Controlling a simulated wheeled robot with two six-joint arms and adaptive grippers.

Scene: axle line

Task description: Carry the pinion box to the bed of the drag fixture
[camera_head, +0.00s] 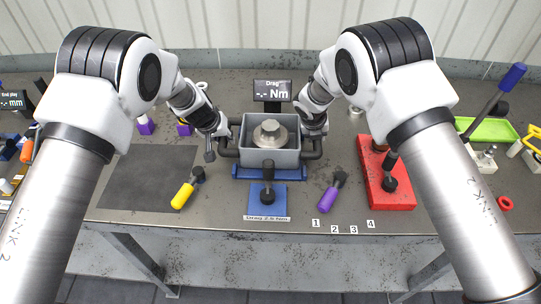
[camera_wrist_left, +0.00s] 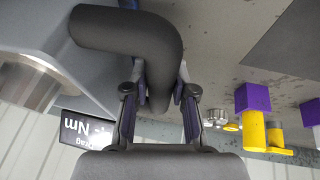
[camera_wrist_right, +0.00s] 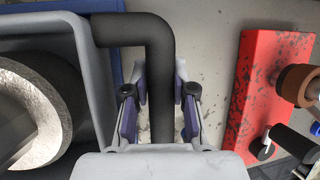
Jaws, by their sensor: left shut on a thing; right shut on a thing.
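The pinion box is a grey open box (camera_head: 289,158) with a metal gear part (camera_head: 270,134) inside and a dark bent handle on each side. It stands over the blue base of the drag fixture (camera_head: 242,173); I cannot tell whether it touches it. My left gripper (camera_head: 220,151) is shut on the left handle, which also shows in the left wrist view (camera_wrist_left: 150,45). My right gripper (camera_head: 315,136) is shut on the right handle, seen in the right wrist view (camera_wrist_right: 150,40). The drag display (camera_head: 272,90) reads "-.-- Nm" behind the box.
A blue block with a black knob (camera_head: 267,200) is in front. A yellow-handled tool (camera_head: 183,195) and a purple-handled tool (camera_head: 327,199) lie either side. A red fixture (camera_head: 387,190) stands right, a green tray (camera_head: 490,130) farther right. A dark mat (camera_head: 140,180) at left is clear.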

